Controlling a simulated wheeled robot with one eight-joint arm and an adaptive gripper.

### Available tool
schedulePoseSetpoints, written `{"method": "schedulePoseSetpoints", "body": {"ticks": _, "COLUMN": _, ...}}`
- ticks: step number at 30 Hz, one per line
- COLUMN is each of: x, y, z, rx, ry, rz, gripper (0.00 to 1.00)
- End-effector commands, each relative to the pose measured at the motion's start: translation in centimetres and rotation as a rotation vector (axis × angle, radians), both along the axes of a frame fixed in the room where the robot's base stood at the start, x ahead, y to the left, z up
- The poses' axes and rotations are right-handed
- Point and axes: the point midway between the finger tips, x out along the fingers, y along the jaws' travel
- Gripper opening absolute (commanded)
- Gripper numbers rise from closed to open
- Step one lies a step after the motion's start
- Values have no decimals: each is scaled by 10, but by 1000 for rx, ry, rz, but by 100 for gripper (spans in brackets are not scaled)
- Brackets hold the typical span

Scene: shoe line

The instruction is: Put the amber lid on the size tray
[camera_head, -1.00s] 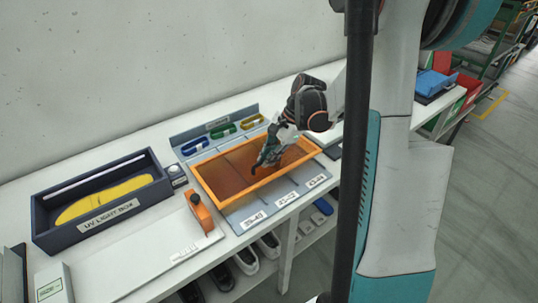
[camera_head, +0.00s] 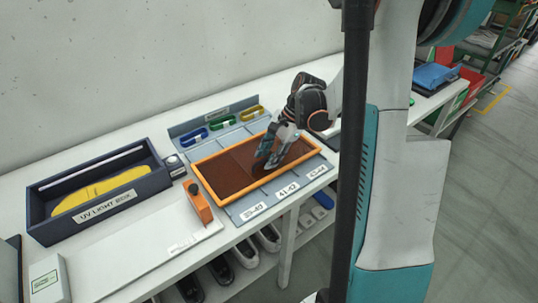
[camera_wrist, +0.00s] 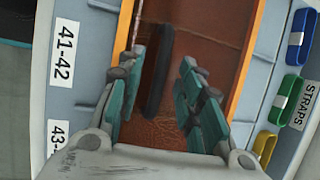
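The amber lid (camera_head: 225,176) is an orange frame around a see-through brown panel. It lies flat over the middle of the blue-grey size tray (camera_head: 272,198) and looks seated on it. The tray's front labels and its back strip stay uncovered. My gripper (camera_head: 263,168) is over the right part of the lid. In the wrist view my gripper's (camera_wrist: 162,65) teal fingers are spread apart, with the lid's black handle (camera_wrist: 158,80) upright in the picture between them. Gaps show on both sides of the handle, smaller on the left.
Blue, green and yellow straps (camera_head: 223,122) sit along the tray's back. A dark UV light box (camera_head: 105,207) with a yellow insole is at left. An orange block (camera_head: 198,202) stands on a white board (camera_head: 140,254) beside the tray. Shoes are on the shelf below.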

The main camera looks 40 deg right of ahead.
Motion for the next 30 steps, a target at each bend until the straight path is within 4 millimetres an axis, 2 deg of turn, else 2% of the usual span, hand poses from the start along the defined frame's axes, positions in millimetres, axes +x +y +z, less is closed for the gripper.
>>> {"method": "schedulePoseSetpoints", "body": {"ticks": 8, "x": -1, "y": -2, "z": 5, "rx": -1, "ry": 0, "rz": 0, "gripper": 33}}
{"method": "schedulePoseSetpoints", "body": {"ticks": 11, "x": -3, "y": -7, "z": 17, "rx": -1, "ry": 0, "rz": -1, "gripper": 33}}
{"method": "schedulePoseSetpoints", "body": {"ticks": 22, "x": -16, "y": -36, "z": 83, "rx": 0, "ry": 0, "rz": -1, "gripper": 33}}
{"method": "schedulePoseSetpoints", "body": {"ticks": 30, "x": -21, "y": -46, "z": 107, "rx": 0, "ry": 0, "rz": -1, "gripper": 33}}
